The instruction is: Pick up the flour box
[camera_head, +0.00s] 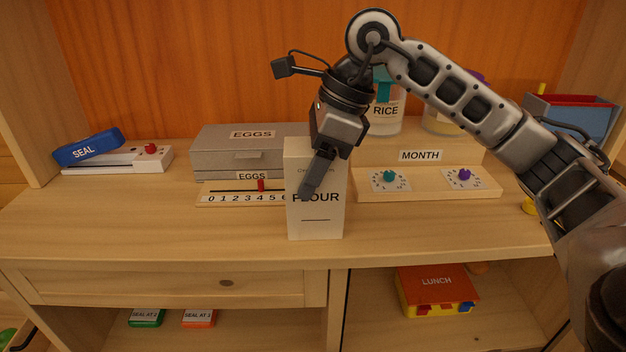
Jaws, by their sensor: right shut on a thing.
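The flour box (316,220) is a tall cream carton with "FLOUR" on its front. It stands upright at the front of the wooden counter, and its base appears to rest on the counter top. My right gripper (312,185) comes down from above, with its arm entering from the right. It is shut on the upper part of the box, and a dark finger lies across the front face, covering part of the lettering. The other finger is hidden. My left gripper is not in view.
Grey egg boxes (235,143) and a number slider (240,198) stand close left of the flour box. A MONTH dial board (425,188) is to the right, with a rice jar (386,118) behind. The left front counter is clear.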

